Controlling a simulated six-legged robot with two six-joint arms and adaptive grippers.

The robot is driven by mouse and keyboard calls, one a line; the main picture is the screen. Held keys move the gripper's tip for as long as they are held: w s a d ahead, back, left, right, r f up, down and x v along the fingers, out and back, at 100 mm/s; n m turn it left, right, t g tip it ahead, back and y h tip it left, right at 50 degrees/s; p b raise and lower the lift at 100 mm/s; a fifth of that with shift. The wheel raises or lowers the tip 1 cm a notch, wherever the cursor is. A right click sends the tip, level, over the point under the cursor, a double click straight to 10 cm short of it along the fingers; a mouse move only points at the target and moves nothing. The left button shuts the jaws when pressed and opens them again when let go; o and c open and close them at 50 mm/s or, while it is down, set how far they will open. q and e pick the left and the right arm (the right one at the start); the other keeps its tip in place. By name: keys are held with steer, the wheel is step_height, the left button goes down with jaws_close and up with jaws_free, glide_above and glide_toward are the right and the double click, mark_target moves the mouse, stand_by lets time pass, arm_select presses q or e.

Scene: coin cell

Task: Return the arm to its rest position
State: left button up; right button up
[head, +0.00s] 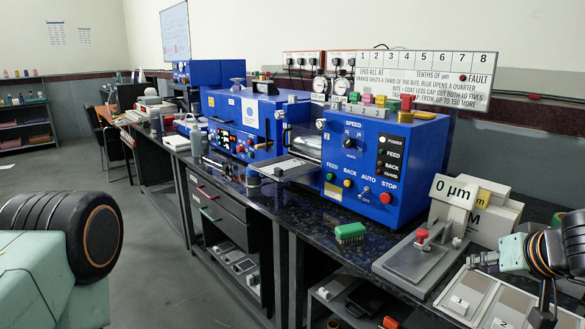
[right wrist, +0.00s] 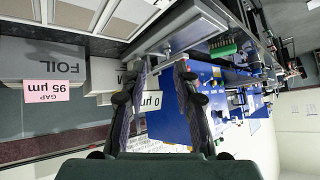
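My right arm (head: 548,250) reaches in at the right edge of the head view, above the bench's near right end. My right gripper (right wrist: 162,68) shows in the right wrist view with its two dark fingers apart and nothing seen between them. Beyond the fingers are the block marked 0 µm (right wrist: 151,101) and the blue machine. My left gripper is not in view; only a mint and black part of my left arm shows at the lower left of the head view.
The blue machine (head: 372,165) stands on the dark bench. A green brush-like block (head: 350,233), a grey plate with a red knob (head: 420,262), the 0 µm block (head: 452,192) and a numbered tray (head: 465,300) crowd the right end. The floor (head: 170,260) at left is clear.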

steer(key=s+a+f+m+g, duration=0.1)
steer(key=s+a+f, duration=0.25)
steer(key=f, duration=0.35)
steer(key=s+a+f+g, duration=0.1)
steer(key=s+a+f, duration=0.1)
steer(key=s+f, duration=0.4)
steer(key=s+a+f+m+g, duration=0.1)
steer(key=s+a+f+g, duration=0.15)
steer(key=f, duration=0.45)
steer(key=s+a+f+n+g, duration=0.2)
steer(key=s+f, duration=0.3)
steer(key=s, duration=0.5)
steer(key=s+a+f+n+g, duration=0.2)
steer(key=s+f, duration=0.4)
steer(key=s, duration=0.3)
steer(key=shift+s+a+f+g, duration=0.25)
steer(key=shift+s+a+g, duration=0.1)
steer(key=shift+s+d, duration=0.1)
